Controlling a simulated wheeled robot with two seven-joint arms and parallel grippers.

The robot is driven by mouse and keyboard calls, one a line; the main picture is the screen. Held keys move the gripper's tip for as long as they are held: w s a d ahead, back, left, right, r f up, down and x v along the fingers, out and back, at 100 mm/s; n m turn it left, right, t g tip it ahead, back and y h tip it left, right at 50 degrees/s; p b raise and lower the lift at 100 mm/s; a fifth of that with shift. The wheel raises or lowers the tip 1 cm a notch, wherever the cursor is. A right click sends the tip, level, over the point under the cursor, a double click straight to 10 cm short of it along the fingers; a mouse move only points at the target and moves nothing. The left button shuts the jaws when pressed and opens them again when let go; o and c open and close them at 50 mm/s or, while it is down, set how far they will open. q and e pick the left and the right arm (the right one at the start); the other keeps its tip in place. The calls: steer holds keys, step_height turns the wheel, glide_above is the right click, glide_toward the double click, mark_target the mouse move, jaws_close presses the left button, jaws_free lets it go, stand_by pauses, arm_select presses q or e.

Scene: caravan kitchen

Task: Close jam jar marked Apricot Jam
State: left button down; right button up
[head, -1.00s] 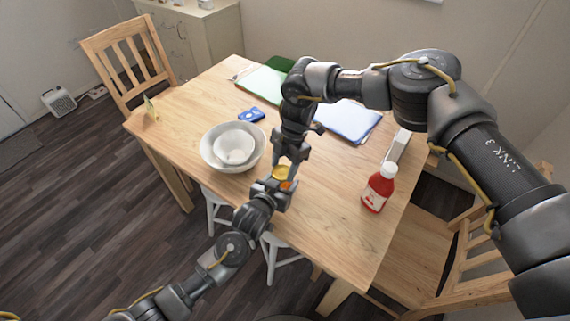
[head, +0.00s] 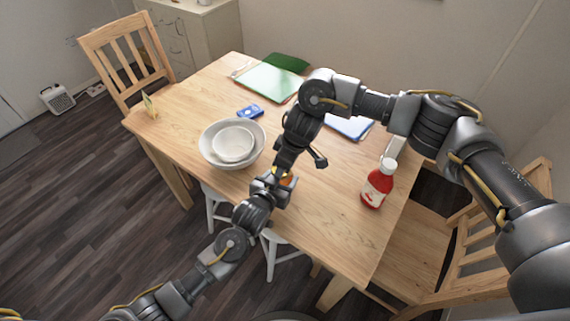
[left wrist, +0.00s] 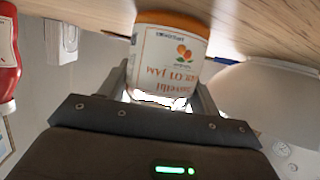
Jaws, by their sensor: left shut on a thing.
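The apricot jam jar (left wrist: 172,60) has a white label with apricots on it and shows upside down in the left wrist view, with orange contents. My left gripper (head: 277,184) is shut on the jar at the table's near edge. In the head view only a bit of orange jar (head: 286,179) shows. My right gripper (head: 284,163) is right above the jar, pointing down. Its fingertips, the jar's mouth and any lid are hidden by my arm and hand, so I cannot tell whether the lid sits on the jar.
Nested white bowls (head: 233,145) stand left of my grippers on the wooden table (head: 330,225). A red ketchup bottle (head: 378,186) stands to the right. A blue item (head: 250,112), a green folder (head: 268,83) and a blue folder (head: 350,127) lie farther back. The table's front right is clear.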

steer(key=o, duration=0.8)
steer(key=shift+o, duration=0.6)
steer(key=shift+s+a, duration=0.1)
steer(key=shift+s, duration=0.05)
step_height(320, 180, up, 4)
steer(key=shift+a+f, duration=0.15)
steer(key=shift+f, duration=0.05)
steer(key=shift+r, duration=0.5)
